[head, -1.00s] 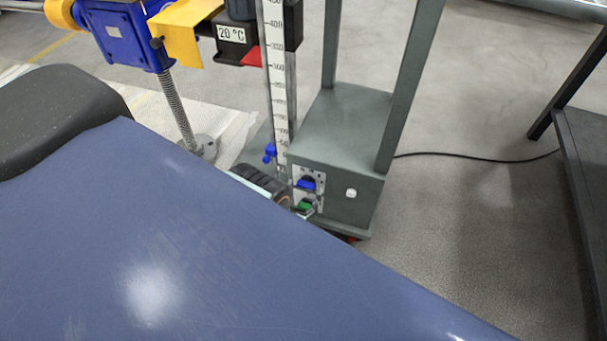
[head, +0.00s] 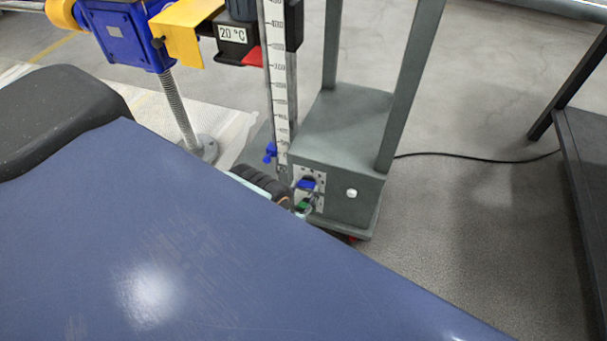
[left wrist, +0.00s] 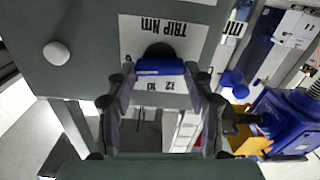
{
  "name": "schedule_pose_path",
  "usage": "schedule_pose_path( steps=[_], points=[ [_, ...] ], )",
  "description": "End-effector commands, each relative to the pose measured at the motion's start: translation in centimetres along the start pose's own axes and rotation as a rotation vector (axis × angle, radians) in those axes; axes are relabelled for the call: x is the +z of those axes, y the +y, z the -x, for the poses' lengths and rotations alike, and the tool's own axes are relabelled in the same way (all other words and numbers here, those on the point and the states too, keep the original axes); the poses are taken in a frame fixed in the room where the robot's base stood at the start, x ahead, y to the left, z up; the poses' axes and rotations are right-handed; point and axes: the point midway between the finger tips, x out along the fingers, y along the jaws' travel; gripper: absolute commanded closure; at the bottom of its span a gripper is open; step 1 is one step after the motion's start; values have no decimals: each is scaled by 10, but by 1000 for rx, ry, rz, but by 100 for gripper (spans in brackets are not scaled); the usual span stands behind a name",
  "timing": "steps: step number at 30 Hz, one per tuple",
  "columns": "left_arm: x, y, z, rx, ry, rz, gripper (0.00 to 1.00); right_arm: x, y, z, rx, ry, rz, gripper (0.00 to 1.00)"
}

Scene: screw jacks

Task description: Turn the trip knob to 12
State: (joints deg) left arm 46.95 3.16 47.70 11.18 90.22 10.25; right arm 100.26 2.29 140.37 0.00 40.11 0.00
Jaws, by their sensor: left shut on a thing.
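The trip knob (left wrist: 160,68) is blue and sits under a "TRIP Nm" label, upside down in the left wrist view. The numbers 12 and 10 show on the plate (left wrist: 160,87) beside it, also upside down. The knob's pointer cannot be made out. My left gripper (left wrist: 160,76) has a finger on each side of the knob and is shut on it. In the head view the blue knob (head: 306,184) is on the grey machine's front, and my left gripper (head: 290,199) reaches it from the left, partly hidden by my blue body. My right gripper is not in view.
A white button (head: 351,193) is right of the knob on the grey machine (head: 345,125). A green part (head: 303,205) is just below the knob. A scale column (head: 279,90) and a blue screw jack (head: 122,38) stand left. A cable lies on the floor at right.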

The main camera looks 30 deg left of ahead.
Motion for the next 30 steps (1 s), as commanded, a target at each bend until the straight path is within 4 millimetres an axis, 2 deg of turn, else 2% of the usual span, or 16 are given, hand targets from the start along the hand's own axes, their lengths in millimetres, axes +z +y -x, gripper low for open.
schedule_pose_path(
  steps=[30],
  points=[
    [0,-3,-2,2,4,948,79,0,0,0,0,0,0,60]
  ],
)
